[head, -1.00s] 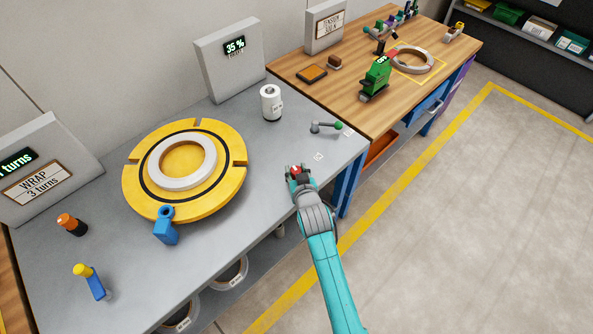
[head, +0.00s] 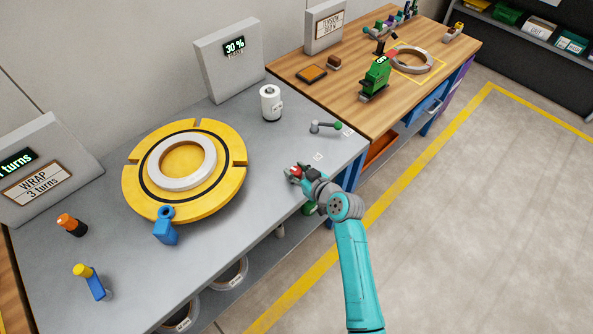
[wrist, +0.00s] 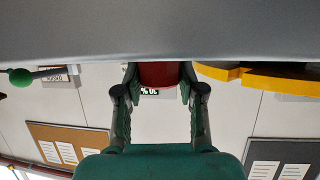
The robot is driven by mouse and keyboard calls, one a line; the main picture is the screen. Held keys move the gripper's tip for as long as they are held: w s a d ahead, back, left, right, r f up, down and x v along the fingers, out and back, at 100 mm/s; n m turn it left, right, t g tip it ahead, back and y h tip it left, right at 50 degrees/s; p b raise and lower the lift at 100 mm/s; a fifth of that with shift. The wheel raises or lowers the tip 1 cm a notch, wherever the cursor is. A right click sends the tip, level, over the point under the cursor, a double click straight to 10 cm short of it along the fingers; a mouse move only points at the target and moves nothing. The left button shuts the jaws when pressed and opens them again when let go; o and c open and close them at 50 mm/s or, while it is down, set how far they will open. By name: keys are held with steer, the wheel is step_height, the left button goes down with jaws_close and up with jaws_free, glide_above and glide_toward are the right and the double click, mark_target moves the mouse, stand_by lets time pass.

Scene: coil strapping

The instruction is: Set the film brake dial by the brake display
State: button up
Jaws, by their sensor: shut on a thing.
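The red brake dial (head: 297,168) sits on the grey table's near edge, and it also shows in the wrist view (wrist: 158,74). My gripper (head: 293,174) is shut on it, with one finger on each side. The dial's markings are hidden. The brake display (head: 235,46) on the grey upright panel at the back of the table reads 30 %. Part of that reading shows upside down beyond the fingers in the wrist view (wrist: 150,91).
A yellow turntable (head: 231,178) carrying a pale ring stands left of my gripper. A white roll (head: 271,102) and a green-knobbed lever (head: 337,125) stand behind it. A wooden bench (head: 295,65) is at the back right. The floor at right is clear.

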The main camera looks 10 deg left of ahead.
steer(key=shift+f+n+g+y, duration=0.15)
steer(key=shift+n+g+y, duration=0.15)
steer(key=shift+n, duration=0.1)
steer(key=o, duration=1.2)
steer(key=shift+c, duration=0.2)
steer(key=v, duration=1.2)
steer(key=shift+s, duration=0.15)
